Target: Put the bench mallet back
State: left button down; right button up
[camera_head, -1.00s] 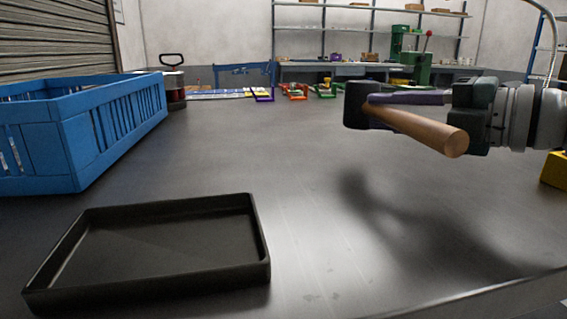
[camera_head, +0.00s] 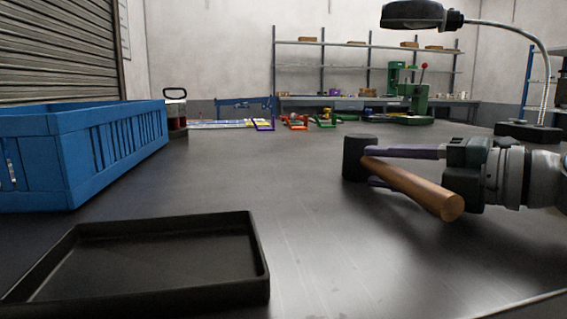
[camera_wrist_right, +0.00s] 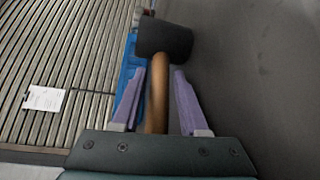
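The bench mallet has a black head (camera_head: 360,158) and a wooden handle (camera_head: 415,188). In the head view it is on the right, held above the grey bench, with the handle pointing toward the viewer and right. My right gripper (camera_head: 402,167) has its purple fingers around the handle close to the head. In the right wrist view the handle (camera_wrist_right: 158,95) lies between the two fingers, with the head (camera_wrist_right: 164,39) beyond their tips. My left gripper is in neither view.
A shallow, empty black tray (camera_head: 262,262) is at the front left of the bench (camera_head: 320,240). A blue slatted crate (camera_head: 108,150) stands behind it. A desk lamp (camera_head: 415,15) is at the right. The bench middle is clear.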

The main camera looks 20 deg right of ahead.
jog(key=shift+r, duration=0.25)
jog(key=shift+s+d+f, duration=0.1)
jog(key=shift+s+d, duration=0.05)
jog(key=shift+s, duration=0.1)
jog(key=p+v, duration=0.2)
jog(key=v, duration=0.9)
jog(key=shift+s+d, duration=0.1)
jog(key=shift+s, duration=0.1)
jog(key=shift+p, duration=0.3)
